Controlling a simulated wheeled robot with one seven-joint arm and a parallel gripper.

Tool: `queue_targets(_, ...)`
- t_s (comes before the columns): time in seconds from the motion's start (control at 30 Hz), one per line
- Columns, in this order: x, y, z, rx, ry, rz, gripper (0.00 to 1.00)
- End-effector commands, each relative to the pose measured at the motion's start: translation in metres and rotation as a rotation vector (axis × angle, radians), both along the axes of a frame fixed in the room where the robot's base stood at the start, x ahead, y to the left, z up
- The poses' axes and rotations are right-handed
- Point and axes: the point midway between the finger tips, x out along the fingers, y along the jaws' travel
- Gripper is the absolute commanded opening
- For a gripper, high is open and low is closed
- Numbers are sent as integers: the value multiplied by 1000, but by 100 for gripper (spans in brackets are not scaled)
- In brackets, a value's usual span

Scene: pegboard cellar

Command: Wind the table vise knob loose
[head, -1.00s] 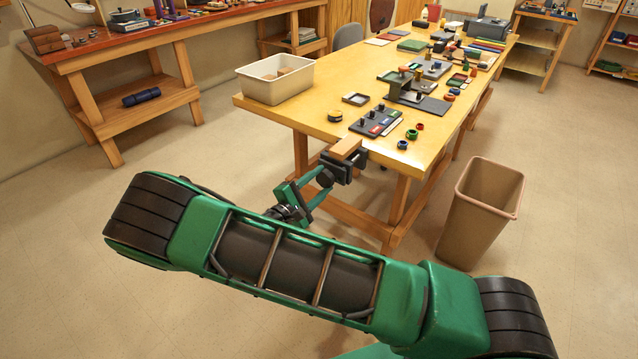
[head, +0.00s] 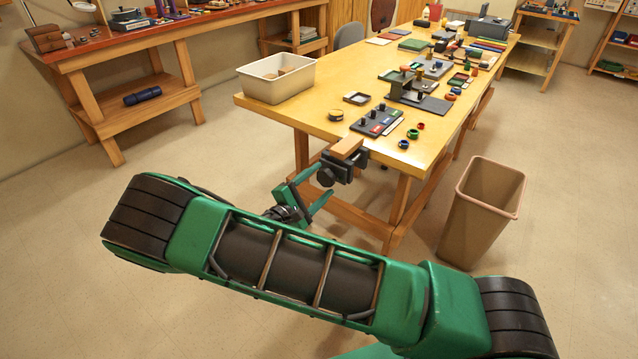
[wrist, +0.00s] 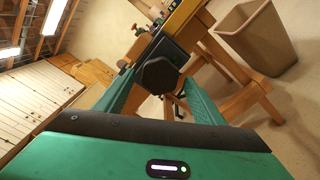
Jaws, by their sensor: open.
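The table vise (head: 342,163) is dark, clamped at the near edge of the yellow table, with a wooden block (head: 347,147) at its top. Its dark knob (head: 326,177) faces my side. In the wrist view the faceted black knob (wrist: 158,75) shows ahead, between the lines of my two green fingers. My gripper (head: 305,191) is open and empty, with its fingertips close to the knob on either side. In the head view there is a small gap to the knob; I cannot tell any contact.
The yellow table (head: 235,112) carries a white bin (head: 275,92), a dark board with pegs (head: 376,121) and several small parts. A brown waste bin (head: 480,215) stands on the floor to the right. The floor left of the table is clear.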

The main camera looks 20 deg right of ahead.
Motion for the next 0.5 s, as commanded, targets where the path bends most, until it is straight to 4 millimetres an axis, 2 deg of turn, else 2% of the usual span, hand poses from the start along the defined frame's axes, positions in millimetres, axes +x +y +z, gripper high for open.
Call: queue_targets(0.5, -50, 71, -1, 1, 2, 4, 63)
